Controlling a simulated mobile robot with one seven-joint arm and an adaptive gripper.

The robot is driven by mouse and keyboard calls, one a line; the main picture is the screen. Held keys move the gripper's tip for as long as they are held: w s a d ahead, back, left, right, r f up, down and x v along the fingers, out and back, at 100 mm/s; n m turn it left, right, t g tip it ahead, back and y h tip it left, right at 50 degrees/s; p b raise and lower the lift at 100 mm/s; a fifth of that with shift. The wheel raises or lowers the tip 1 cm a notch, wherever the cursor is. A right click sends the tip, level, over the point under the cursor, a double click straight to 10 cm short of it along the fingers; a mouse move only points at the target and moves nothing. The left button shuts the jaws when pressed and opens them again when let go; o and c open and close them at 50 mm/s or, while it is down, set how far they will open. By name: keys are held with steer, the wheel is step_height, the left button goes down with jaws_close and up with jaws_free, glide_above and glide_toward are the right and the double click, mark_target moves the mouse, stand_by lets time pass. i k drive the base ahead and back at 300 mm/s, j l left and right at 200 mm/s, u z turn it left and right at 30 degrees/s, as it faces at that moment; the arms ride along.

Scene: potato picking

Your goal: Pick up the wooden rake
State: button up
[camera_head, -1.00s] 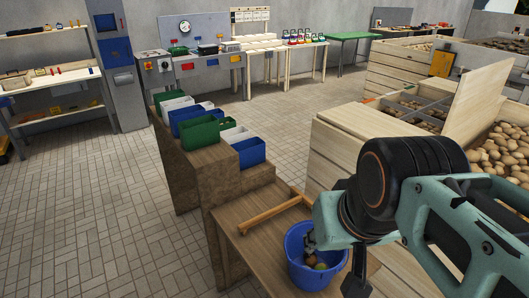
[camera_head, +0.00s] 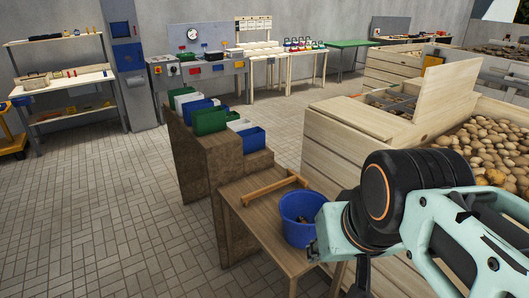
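A long light-brown wooden piece, which looks like the wooden rake (camera_head: 270,188), lies on the small wooden table (camera_head: 262,222), behind and left of the blue bucket. Its far right end is near the bin's side, and its head is hard to make out. The blue bucket (camera_head: 297,222) stands on the table with small dark contents. My arm fills the lower right. A dark part of my gripper (camera_head: 361,274) shows below the arm, right of the bucket and apart from the rake. Its fingers are mostly hidden, so its opening is unclear.
Stepped wooden stand (camera_head: 208,172) holds green, white and blue boxes left of the table. A large wooden potato crate (camera_head: 340,152) stands close on the right. Open tiled floor (camera_head: 100,215) lies left. Shelves (camera_head: 68,85) and workbenches line the back wall.

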mark_target(293, 176)
steer(key=k+z, duration=0.2)
steer(key=z, duration=0.2)
steer(key=k+l+z, duration=0.1)
steer(key=z, duration=0.25)
steer(key=j+z, duration=0.3)
steer(key=i+j+z, duration=0.1)
steer(key=z, duration=0.25)
steer(key=i+j, duration=0.15)
steer(key=j, duration=0.3)
steer(key=i+j, duration=0.1)
steer(key=j, duration=0.3)
steer(key=i+j, duration=0.15)
steer(key=j, duration=0.3)
steer(key=i+j, duration=0.1)
steer(key=j, duration=0.3)
steer(key=i+j, duration=0.15)
steer(key=j, duration=0.3)
steer(key=i+j, duration=0.15)
steer(key=j, duration=0.3)
steer(key=i+j, duration=0.1)
steer(key=j, duration=0.3)
